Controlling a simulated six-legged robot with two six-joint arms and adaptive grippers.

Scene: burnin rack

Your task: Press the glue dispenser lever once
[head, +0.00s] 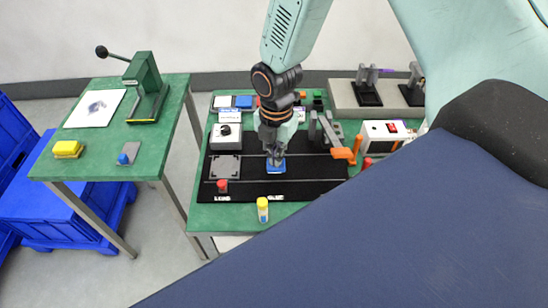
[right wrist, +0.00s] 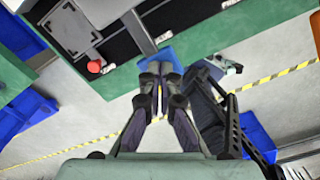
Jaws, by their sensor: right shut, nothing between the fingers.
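In the head view a grey upright device (head: 328,130) with an orange lever (head: 343,153) stands at the right side of the black mat (head: 310,175); it looks like the glue dispenser. The word GLUE shows on the mat's front edge. My right gripper (head: 276,160) is shut and empty, pointing down over a small blue block (head: 276,169), left of the orange lever and apart from it. In the right wrist view the closed fingertips (right wrist: 160,75) are in front of the blue block (right wrist: 162,59); contact cannot be told. My left gripper is not in view.
A red button (head: 222,185) and a grey plate (head: 224,167) are left of the gripper. A yellow-capped bottle (head: 262,209) stands at the front edge. A white box with a red switch (head: 391,128) is at right. A green press (head: 146,86) stands on the left table.

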